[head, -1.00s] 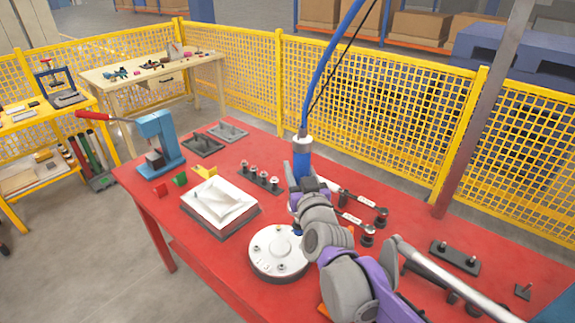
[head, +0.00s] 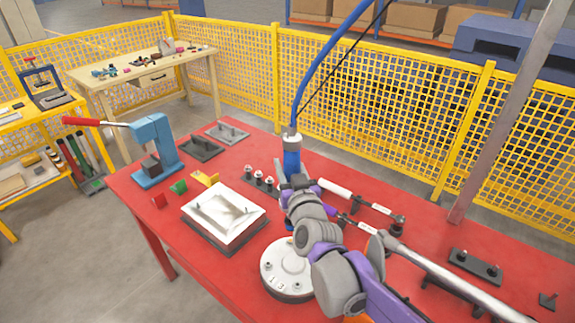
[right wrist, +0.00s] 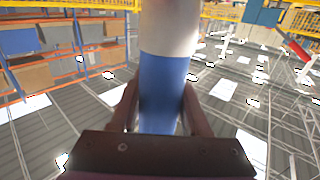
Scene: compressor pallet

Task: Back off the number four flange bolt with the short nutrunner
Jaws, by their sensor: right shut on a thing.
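The nutrunner, a blue cylinder with a white top (head: 292,157), hangs upright from a blue hose in the head view. My right gripper (head: 292,184) is shut on its body. The right wrist view shows the blue body (right wrist: 163,90) between the two fingers (right wrist: 160,108). The round white flange (head: 280,279) lies on the red table, in front of and below the nutrunner, with bolts on its top. My right arm covers its right side, so some bolts are hidden. The nutrunner's lower end is mostly hidden behind my arm; contact cannot be told. My left gripper is not in view.
A white tray-like block (head: 222,212) lies left of the flange. A blue press with a red handle (head: 155,150) stands at the table's left end. Bolts in a dark rack (head: 258,180) stand behind. Wrench-like tools (head: 365,202) and a dark plate (head: 474,266) lie to the right.

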